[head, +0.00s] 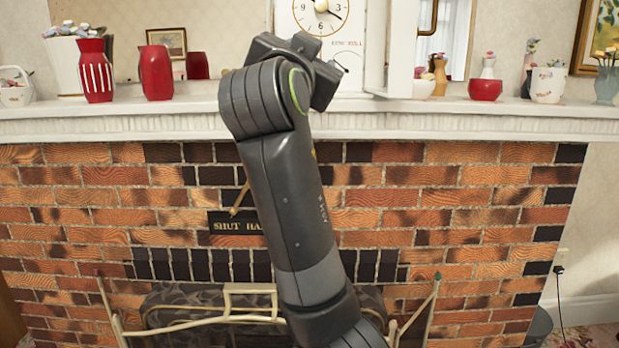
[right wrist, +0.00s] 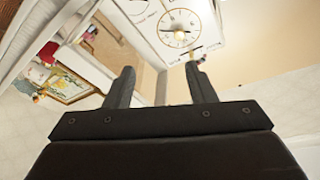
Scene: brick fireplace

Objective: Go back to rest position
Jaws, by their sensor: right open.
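My right arm rises from the bottom middle of the head view, in front of the brick fireplace, up to the mantel's height. Its dark wrist end hides the fingertips in that view. In the right wrist view my right gripper (right wrist: 160,82) is open, with two dark fingers spread apart and nothing between them. A white clock (head: 312,22) stands behind the wrist on the mantel; its face also shows beyond the fingers in the right wrist view (right wrist: 180,28). My left gripper is not in view.
The white mantel shelf (head: 480,122) runs across the scene. Red vases (head: 156,73), a red bowl (head: 485,90) and a white floral pot (head: 547,85) stand on it. The brick front (head: 450,210) is below, with a brass-coloured fire screen frame (head: 118,325) at the hearth.

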